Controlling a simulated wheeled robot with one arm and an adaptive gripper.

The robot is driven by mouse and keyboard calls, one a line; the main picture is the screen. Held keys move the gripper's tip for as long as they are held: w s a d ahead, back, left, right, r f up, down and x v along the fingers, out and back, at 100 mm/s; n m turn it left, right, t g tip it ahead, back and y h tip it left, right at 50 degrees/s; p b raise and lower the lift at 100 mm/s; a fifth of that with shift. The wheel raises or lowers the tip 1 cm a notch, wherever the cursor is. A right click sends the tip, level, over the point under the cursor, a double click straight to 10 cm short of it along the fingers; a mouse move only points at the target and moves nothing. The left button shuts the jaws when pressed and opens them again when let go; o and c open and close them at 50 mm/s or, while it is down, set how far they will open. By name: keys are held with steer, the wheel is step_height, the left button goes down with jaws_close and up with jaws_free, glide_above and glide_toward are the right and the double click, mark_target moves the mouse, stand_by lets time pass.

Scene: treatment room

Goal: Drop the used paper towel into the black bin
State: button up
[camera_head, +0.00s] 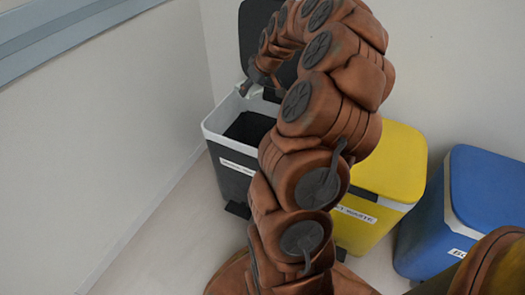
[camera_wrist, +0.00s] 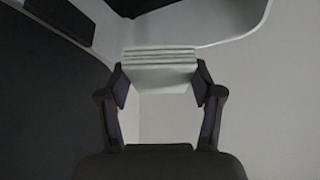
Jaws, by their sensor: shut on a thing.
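The black bin (camera_head: 236,175) stands on the floor against the wall, with a white rim and its dark lid (camera_head: 254,35) raised. Its opening shows dark, partly behind my arm. In the wrist view its pale rim (camera_wrist: 225,32) curves across the top. My gripper (camera_wrist: 160,82) is shut on the paper towel (camera_wrist: 158,56), a pale folded stack between the two fingertips. In the head view my gripper (camera_head: 246,88) is small, by the bin's back rim below the lid; the towel is not clear there. I cannot tell whether the towel is over the opening.
A yellow bin (camera_head: 390,165) with a closed lid stands right of the black bin, partly behind my arm. A blue bin (camera_head: 485,200), also closed, stands further right. A wall with a grey-blue rail (camera_head: 60,38) is at left. The floor (camera_head: 165,245) at front left is clear.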

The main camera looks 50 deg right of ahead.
steer(key=s+d+f+b, duration=0.3)
steer(key=f+b, duration=0.1)
steer(key=f, duration=0.5)
steer(key=shift+d+f, duration=0.3)
steer(key=shift+f, duration=0.1)
steer(key=shift+w, duration=0.1)
steer(key=o, duration=1.3)
steer(key=shift+r, duration=0.1)
steer(key=v, duration=1.2)
